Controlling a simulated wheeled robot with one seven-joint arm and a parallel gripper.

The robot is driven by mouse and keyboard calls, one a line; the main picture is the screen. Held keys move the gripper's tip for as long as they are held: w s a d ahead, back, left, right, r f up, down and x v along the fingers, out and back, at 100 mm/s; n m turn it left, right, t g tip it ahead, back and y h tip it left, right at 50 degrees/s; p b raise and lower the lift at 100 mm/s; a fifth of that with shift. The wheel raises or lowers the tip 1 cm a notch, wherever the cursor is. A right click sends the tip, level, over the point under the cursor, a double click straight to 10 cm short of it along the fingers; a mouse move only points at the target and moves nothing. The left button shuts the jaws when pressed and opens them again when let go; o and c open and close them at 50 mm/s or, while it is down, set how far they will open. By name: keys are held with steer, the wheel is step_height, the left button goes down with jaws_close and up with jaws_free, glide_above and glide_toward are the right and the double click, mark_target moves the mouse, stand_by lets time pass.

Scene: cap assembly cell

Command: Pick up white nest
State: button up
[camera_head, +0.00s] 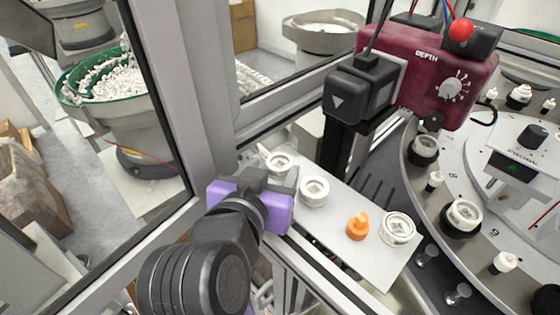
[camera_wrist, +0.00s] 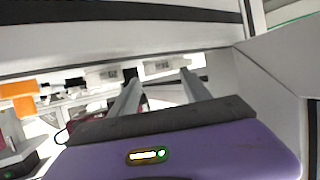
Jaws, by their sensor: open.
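White round nests stand on the white shelf (camera_head: 345,236): the left nest (camera_head: 279,163), the middle nest (camera_head: 314,190) and the right nest (camera_head: 397,229). My gripper (camera_head: 275,180), with a purple body, is at the shelf's left end, close to the left and middle nests. In the wrist view its two grey fingers (camera_wrist: 158,76) are apart, with a white nest (camera_wrist: 160,66) beyond them, roughly between the tips. Another white nest (camera_wrist: 104,77) is left of the left finger. I cannot tell the exact distance from fingertips to nest.
An orange piece (camera_head: 358,227) stands beside the right nest. A black column with a maroon depth unit (camera_head: 428,80) rises behind the shelf. A rotary table (camera_head: 480,160) lies to the right. A grey frame post (camera_head: 175,80) is close to my arm.

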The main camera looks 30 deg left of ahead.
mark_target(282, 158)
steer(key=shift+p+x, duration=0.4)
steer(key=shift+x, duration=1.35)
steer(key=shift+d, duration=0.1)
steer(key=c, duration=1.2)
steer(key=shift+o, duration=0.2)
steer(key=shift+r, duration=0.1)
